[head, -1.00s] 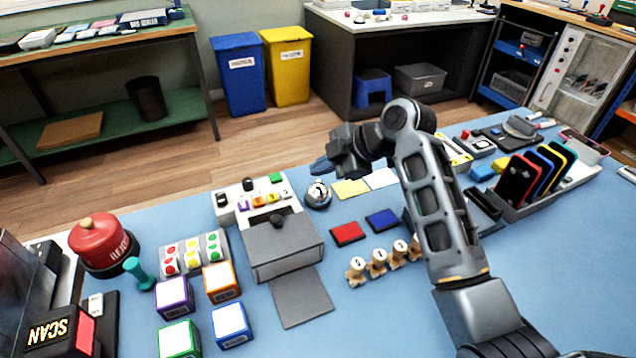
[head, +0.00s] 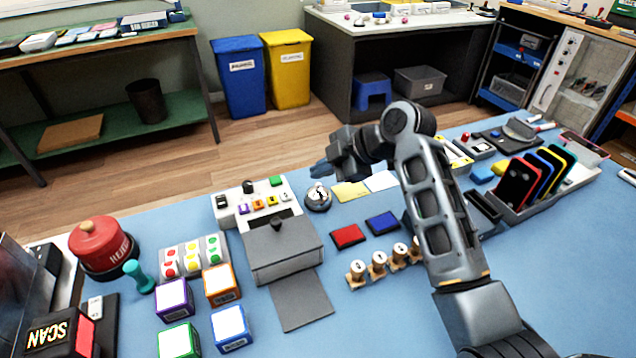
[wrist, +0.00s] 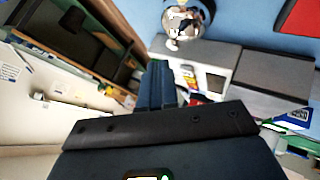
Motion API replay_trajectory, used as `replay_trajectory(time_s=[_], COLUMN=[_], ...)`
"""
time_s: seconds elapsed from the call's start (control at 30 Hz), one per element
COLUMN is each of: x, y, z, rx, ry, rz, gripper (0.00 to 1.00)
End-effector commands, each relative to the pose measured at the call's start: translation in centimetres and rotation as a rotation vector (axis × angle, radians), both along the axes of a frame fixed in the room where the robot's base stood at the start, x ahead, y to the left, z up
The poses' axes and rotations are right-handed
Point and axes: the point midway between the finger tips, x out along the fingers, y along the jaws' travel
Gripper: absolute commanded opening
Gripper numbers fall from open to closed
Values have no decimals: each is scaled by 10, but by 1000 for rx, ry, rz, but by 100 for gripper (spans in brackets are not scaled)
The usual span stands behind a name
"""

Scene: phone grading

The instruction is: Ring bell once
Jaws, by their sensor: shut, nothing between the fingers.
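The bell (head: 317,196) is a small silver dome on a dark base, standing on the blue table near its far edge. In the wrist view the shiny bell (wrist: 188,22) shows at the top, beyond the fingers. My gripper (head: 320,170) is above and just behind the bell in the head view, with its fingers pointing left. In the wrist view my gripper (wrist: 157,85) shows its fingers together with nothing between them. A gap shows between the fingers and the bell.
A grey box with a keypad machine (head: 283,248) stands left of the bell. Yellow and white cards (head: 350,191) lie right of it, with red and blue pads (head: 347,236) in front. A phone rack (head: 545,185) stands at the right. Open blue table lies at front right.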

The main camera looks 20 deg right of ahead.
Motion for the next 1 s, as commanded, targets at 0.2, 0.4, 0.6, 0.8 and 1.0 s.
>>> replay_trajectory(time_s=[0.2,0.4,0.6,0.8,1.0], x=[0,0,0,0,0], y=[0,0,0,0,0], z=[0,0,0,-1,-8], rx=[0,0,0,0,0], ry=[0,0,0,0,0], rz=[0,0,0,0,0], gripper=[0,0,0,0,0])
